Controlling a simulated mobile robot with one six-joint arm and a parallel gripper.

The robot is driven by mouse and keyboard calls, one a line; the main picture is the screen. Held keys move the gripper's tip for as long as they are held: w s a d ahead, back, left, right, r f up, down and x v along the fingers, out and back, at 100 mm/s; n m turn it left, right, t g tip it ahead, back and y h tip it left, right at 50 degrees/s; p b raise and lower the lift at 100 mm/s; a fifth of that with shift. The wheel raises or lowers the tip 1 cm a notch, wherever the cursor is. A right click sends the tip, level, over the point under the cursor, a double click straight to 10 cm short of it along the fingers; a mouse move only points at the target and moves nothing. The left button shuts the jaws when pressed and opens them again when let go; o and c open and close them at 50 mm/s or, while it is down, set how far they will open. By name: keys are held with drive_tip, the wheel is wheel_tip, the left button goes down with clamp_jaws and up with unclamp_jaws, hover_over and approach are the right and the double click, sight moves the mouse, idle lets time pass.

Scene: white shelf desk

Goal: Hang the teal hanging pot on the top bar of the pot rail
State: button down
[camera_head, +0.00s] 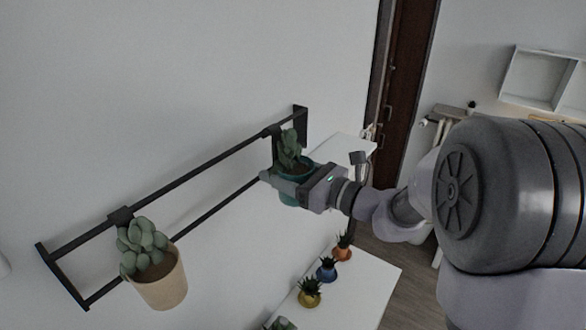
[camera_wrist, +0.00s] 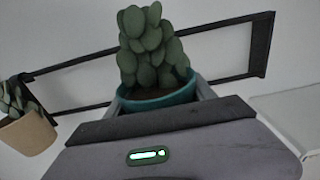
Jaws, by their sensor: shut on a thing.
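The teal hanging pot (camera_head: 287,199) holds a green succulent and is near the right end of the black pot rail (camera_head: 185,180). My gripper (camera_head: 290,181) is shut on it from the right, with one finger across its near side. In the wrist view, the teal pot (camera_wrist: 160,103) sits between the two fingers (camera_wrist: 157,110), upright, in front of the rail (camera_wrist: 262,50). A black hook piece shows at the top bar just behind the plant. Whether it rests on the bar or only overlaps it I cannot tell.
A beige pot (camera_head: 162,289) with a succulent hangs at the rail's left part. A white desk (camera_head: 370,285) below holds several small potted plants, including blue (camera_head: 326,273) and orange (camera_head: 342,252) ones. A white shelf (camera_head: 345,148) stands behind my gripper. The rail's middle is free.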

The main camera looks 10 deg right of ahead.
drive_tip(key=shift+x, duration=0.9)
drive_tip(key=w+a+f, duration=0.1)
drive_tip(key=w+a+f+b, duration=0.1)
drive_tip(key=shift+a+f, duration=0.1)
drive_tip(key=shift+f, duration=0.15)
drive_tip(key=shift+c, duration=1.3)
unclamp_jaws()
